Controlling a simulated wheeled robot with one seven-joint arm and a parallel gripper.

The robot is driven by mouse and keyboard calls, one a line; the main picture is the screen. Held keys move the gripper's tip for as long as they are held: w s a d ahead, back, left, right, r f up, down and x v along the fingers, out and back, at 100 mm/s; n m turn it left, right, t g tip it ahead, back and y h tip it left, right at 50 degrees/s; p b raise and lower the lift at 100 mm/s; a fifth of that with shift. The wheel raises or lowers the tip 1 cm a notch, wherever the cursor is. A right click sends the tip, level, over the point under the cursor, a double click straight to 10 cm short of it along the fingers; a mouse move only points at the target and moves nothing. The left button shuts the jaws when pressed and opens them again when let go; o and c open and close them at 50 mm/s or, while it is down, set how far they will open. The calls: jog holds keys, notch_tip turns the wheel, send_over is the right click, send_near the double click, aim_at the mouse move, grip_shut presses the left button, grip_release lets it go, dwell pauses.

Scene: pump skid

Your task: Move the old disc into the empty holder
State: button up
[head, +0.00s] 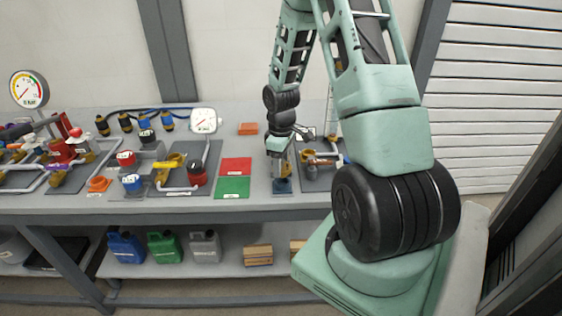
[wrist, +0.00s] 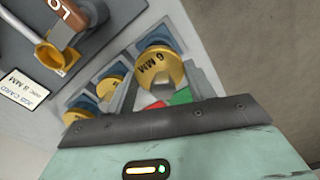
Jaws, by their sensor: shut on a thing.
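My gripper (head: 282,172) is low over the bench, close above a blue holder (head: 283,186). In the wrist view my gripper (wrist: 160,88) is shut on a yellow disc marked 6 MM (wrist: 160,68). The held disc is in front of a blue holder (wrist: 153,35) and partly covers it; I cannot tell whether it is seated. Two more yellow discs stand beside it in blue holders: a middle disc (wrist: 110,86) and a lower left disc (wrist: 78,115). Their holders are partly hidden.
A red mat (head: 236,165) and a green mat (head: 232,187) lie left of my gripper. Pipe fittings (head: 318,160) stand close on its right.

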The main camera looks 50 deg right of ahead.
jog(key=shift+f, duration=0.6)
jog(key=shift+f+b, duration=0.85)
jog(key=shift+f, duration=0.85)
dwell(1.3)
jog(key=o, duration=1.2)
jog(key=shift+c, duration=0.2)
notch_tip(320, 180, up, 18)
jog(key=shift+f+b, duration=0.25)
jog(key=shift+b, duration=0.1)
